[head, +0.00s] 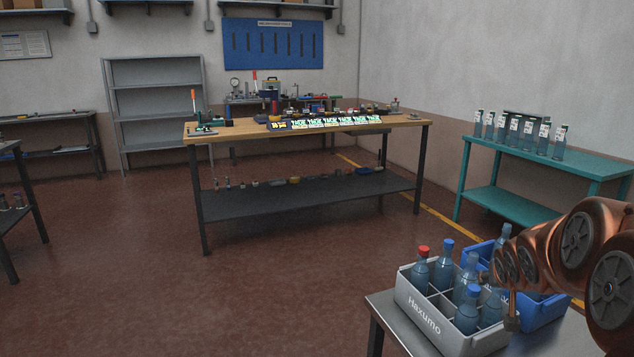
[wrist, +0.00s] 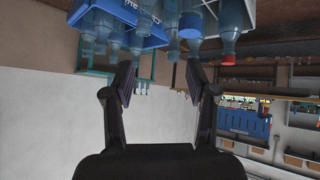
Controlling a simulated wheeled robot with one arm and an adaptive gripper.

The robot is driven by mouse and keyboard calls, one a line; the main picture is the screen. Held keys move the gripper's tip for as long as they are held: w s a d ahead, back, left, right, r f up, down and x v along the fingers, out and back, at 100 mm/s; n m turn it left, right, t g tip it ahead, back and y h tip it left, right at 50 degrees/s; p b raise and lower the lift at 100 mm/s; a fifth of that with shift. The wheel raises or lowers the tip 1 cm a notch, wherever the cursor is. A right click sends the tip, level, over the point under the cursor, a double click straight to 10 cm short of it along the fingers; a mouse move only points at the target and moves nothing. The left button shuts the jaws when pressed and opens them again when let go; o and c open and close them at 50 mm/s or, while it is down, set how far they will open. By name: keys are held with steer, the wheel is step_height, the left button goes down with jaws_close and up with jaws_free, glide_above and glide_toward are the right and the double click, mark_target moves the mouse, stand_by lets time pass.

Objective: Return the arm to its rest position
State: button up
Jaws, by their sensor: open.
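My copper-coloured arm (head: 560,245) reaches in from the right edge of the head view, over the near metal table. My gripper (wrist: 162,82) shows in the wrist view with its two dark fingers spread apart and nothing between them. In the head view the fingers cannot be made out clearly. A grey crate (head: 424,314) marked "Haxumo" stands on the near table, left of my arm. It holds several blue bottles, one with a red cap (head: 423,251) and others with blue caps. These bottles hang at the top of the upside-down wrist view, beyond the fingers.
A blue crate (head: 545,312) with bottles stands behind the grey one, partly hidden by my arm. A teal table (head: 590,162) at the right carries several labelled bottles. A wooden workbench (head: 300,135) with tools stands further back. The red floor (head: 290,270) left of the near table is clear.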

steer(key=s+a+r+n+g+y+p, duration=0.1)
steer(key=s+a+r+g+p, duration=0.2)
steer(key=s+a, duration=0.5)
steer(key=s+a+r+n+g+y+p, duration=0.1)
steer(key=s+a+p, duration=0.5)
steer(key=s, duration=0.9)
steer(key=s+a+r+n+g+y+p, duration=0.2)
steer(key=s+a+r+g+p, duration=0.2)
steer(key=s+a, duration=0.8)
steer(key=shift+a+r+g+y+p, duration=0.3)
steer(key=shift+r+g+p, duration=0.15)
steer(key=shift+g, duration=0.65)
steer(key=shift+s, duration=0.1)
